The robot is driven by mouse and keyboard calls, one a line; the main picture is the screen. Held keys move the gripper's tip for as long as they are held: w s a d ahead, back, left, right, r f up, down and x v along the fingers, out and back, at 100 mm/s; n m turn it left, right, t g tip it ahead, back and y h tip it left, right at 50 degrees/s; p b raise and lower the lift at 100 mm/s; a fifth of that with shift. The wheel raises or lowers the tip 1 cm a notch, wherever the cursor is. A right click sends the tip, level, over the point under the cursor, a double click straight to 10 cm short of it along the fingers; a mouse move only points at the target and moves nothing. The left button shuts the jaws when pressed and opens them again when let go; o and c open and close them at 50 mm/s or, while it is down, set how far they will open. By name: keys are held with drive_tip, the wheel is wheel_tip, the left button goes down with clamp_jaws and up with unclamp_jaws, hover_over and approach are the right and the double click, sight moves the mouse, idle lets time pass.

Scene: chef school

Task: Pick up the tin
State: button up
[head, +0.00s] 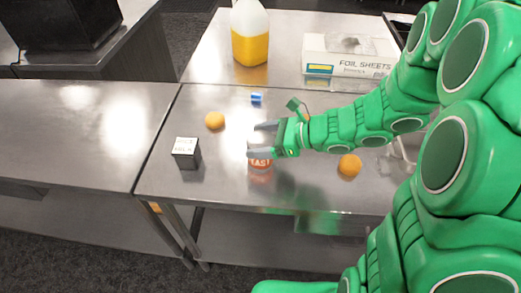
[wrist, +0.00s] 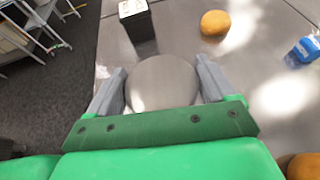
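The tin (head: 260,164) stands upright on the metal table, with an orange-red label partly reading "EAST". In the wrist view its round silver lid (wrist: 162,82) lies between my two grey fingers. My gripper (head: 256,141) is open, with its fingers spread wide at the tin's top. In the head view the nearer finger hides the tin's upper part. In the wrist view the fingers come close to both sides of the lid; I cannot tell whether they touch it.
A black-and-white box (head: 186,153) stands left of the tin. One orange fruit (head: 215,120) lies behind left and another (head: 349,165) to the right. A small blue item (head: 257,98) lies behind. A yellow-filled jug (head: 250,35) and foil sheets box (head: 345,60) stand at the back.

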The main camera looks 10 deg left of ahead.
drive_tip(key=c, duration=0.6)
